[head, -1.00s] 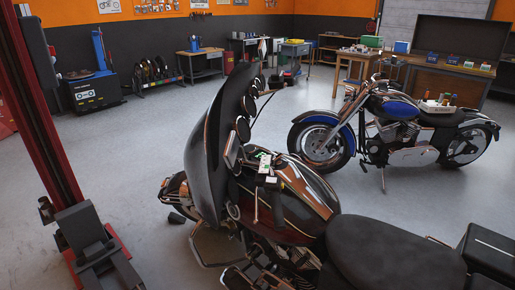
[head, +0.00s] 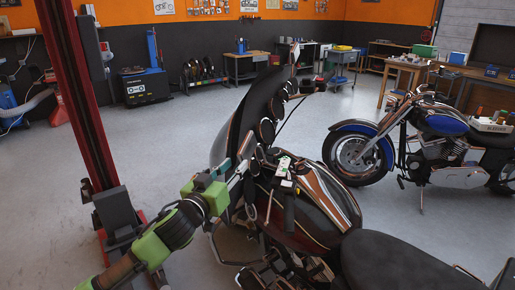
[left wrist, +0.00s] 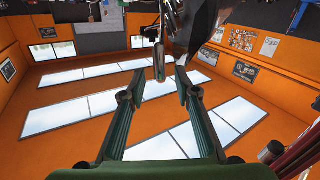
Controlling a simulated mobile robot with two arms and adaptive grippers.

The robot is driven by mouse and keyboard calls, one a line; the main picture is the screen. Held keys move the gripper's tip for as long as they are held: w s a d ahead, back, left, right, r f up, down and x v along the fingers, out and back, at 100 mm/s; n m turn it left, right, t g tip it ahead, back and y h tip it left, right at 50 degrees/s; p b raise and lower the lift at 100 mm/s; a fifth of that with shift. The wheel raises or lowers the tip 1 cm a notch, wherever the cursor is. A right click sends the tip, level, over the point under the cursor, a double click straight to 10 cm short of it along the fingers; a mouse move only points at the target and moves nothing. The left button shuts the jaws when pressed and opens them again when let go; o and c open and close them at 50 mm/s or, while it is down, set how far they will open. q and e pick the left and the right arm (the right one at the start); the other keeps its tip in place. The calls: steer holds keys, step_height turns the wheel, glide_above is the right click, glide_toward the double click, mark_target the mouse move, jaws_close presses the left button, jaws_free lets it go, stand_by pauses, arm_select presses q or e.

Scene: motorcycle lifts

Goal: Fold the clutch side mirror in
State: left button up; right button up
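The nearer motorcycle has a tall dark fairing (head: 228,135) and a dark tank with copper stripes (head: 312,198). My left gripper (head: 243,172) is beside the fairing's rider side, near the handlebar. In the left wrist view its two fingers (left wrist: 160,82) are apart. A narrow dark and silvery part (left wrist: 159,62) lies between or just beyond the fingertips; it may be the clutch side mirror seen edge-on. I cannot tell whether the fingers touch it. In the head view the gripper partly hides that area. My right gripper is not in view.
A black seat (head: 395,262) lies behind the tank. A blue motorcycle (head: 440,125) stands to the right. A red lift post (head: 78,95) stands at left. A tagged item (head: 284,170) is on the nearer motorcycle. Open floor lies beyond the fairing.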

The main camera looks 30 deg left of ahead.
mark_target(252, 148)
arm_select(q)
steer(key=w+p, duration=0.1)
steer(key=w, duration=0.2)
steer(key=w+a+p, duration=0.1)
steer(key=w, duration=0.3)
steer(key=w+p, duration=0.1)
steer(key=w, duration=0.3)
steer(key=shift+w+a, duration=0.1)
steer(key=shift+a, duration=0.25)
steer(key=shift+w, duration=0.75)
jaws_close()
